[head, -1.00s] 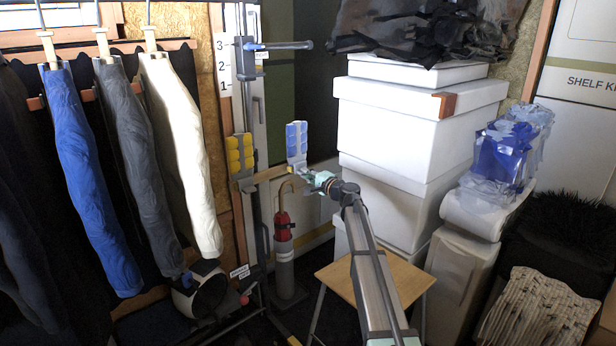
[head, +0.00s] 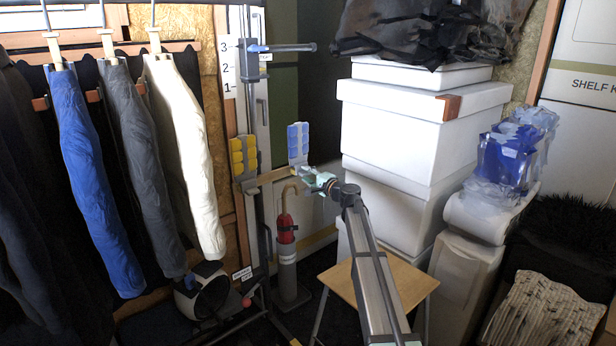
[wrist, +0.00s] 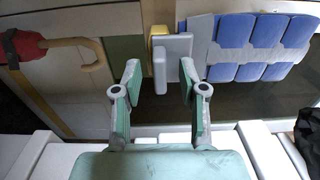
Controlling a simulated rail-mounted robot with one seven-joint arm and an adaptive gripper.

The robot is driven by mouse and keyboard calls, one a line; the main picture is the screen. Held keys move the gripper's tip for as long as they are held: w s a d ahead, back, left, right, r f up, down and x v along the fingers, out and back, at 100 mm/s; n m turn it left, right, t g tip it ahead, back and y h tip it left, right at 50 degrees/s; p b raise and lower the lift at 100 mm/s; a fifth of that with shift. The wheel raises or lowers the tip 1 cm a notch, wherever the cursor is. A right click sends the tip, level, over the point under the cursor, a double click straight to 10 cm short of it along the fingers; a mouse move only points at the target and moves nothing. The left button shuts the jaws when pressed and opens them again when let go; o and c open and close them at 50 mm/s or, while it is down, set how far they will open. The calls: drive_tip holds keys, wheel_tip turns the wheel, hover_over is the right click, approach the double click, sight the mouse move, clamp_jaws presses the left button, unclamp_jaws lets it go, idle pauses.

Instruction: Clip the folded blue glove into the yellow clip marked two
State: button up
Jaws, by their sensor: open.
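My gripper (head: 318,180) is open just below a panel of blue segmented pads (head: 298,142). In the wrist view my gripper's fingertips (wrist: 160,78) stand on either side of a grey block (wrist: 172,58), with a yellow piece (wrist: 160,34) behind it. Whether the fingers touch the block cannot be told. The blue pads also fill the wrist view's upper right (wrist: 235,50). I cannot make out which piece is the folded glove or the clip marked two.
A post with a 3-2-1 scale (head: 228,65) carries a blue-tipped bar (head: 285,47). A red-topped cylinder (head: 286,240) stands below. White boxes (head: 410,130) and a wooden stool (head: 405,285) are at the right. Blue, grey and white garments (head: 95,180) hang at the left.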

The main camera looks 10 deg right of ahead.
drive_tip(key=v, duration=1.2)
idle(0.3)
